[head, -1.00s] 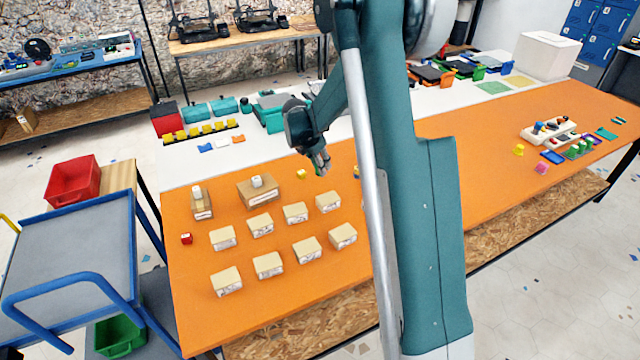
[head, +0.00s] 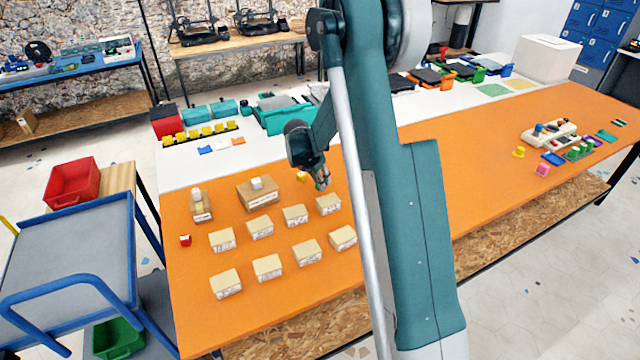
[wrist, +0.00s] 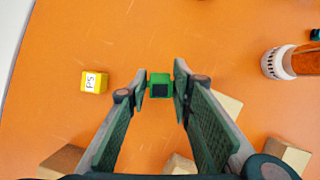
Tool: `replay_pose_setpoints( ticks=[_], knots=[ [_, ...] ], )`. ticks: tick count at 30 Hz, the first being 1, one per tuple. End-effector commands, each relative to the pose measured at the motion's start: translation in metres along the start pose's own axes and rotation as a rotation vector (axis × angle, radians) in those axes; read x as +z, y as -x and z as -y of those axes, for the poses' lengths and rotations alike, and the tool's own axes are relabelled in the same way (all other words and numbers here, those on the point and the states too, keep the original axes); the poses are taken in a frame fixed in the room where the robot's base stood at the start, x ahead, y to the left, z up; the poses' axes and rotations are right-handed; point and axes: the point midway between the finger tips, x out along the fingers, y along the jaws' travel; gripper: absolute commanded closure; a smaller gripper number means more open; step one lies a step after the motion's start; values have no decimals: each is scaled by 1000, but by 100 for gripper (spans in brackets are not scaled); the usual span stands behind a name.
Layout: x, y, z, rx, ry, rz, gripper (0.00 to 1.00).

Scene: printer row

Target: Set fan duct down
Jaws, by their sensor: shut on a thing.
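My gripper (wrist: 160,86) is shut on a small green block-like part with a dark square face, which I take to be the fan duct (wrist: 160,79). The part sits between the fingertips in the wrist view, with orange tabletop around it. In the head view my gripper (head: 322,182) points down over the orange table (head: 400,180), behind the rows of tan boxes; the held part is too small there to make out well. I cannot tell whether it touches the table. A yellow cube marked P5 (wrist: 94,82) lies left of the gripper; it also shows in the head view (head: 302,176).
Several tan boxes (head: 295,215) stand in front of the gripper. A white and orange cylinder (wrist: 280,63) is at right in the wrist view. A red cube (head: 185,240) lies at the left. My arm hides the table's middle.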

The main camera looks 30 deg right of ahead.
Motion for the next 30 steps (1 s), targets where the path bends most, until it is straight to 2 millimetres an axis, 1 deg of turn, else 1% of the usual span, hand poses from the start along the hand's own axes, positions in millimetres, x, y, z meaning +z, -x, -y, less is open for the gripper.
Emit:
replay_pose_setpoints(
  ticks=[1, 4, 18, 19, 22, 30],
  knots=[
    [-2, -5, 0, 0, 0, 0, 84],
    [-4, -11, 0, 0, 0, 0, 84],
    [-6, -15, 0, 0, 0, 0, 84],
    [-6, -15, 0, 0, 0, 0, 76],
    [-6, -14, 0, 0, 0, 0, 62],
    [-6, -14, 0, 0, 0, 0, 62]
  ],
)
